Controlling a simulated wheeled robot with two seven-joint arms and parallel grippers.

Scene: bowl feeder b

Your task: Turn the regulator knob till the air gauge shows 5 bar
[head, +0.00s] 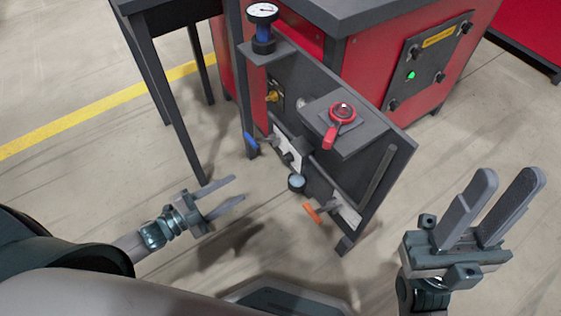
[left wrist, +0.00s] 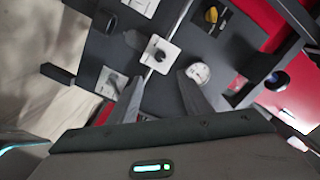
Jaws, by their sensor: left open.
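The air gauge (head: 262,11) is a white dial with a red mark, on top of the regulator at the panel's upper left corner in the head view. Its reading is too small to tell. Below it is the dark regulator knob (head: 264,45) with a blue band. My left gripper (head: 222,193) is open and empty, low and left of the panel, apart from the knob. In the left wrist view its fingers (left wrist: 163,92) are spread before the panel. My right gripper (head: 508,185) is open and empty at the right, far from the regulator.
The dark panel (head: 390,140) carries a yellow knob (head: 272,96), a blue lever (head: 250,142), an orange lever (head: 313,213) and a small round-topped part (head: 296,182). A red-handled part (head: 340,117) sits on its shelf. A red cabinet (head: 370,75) stands behind.

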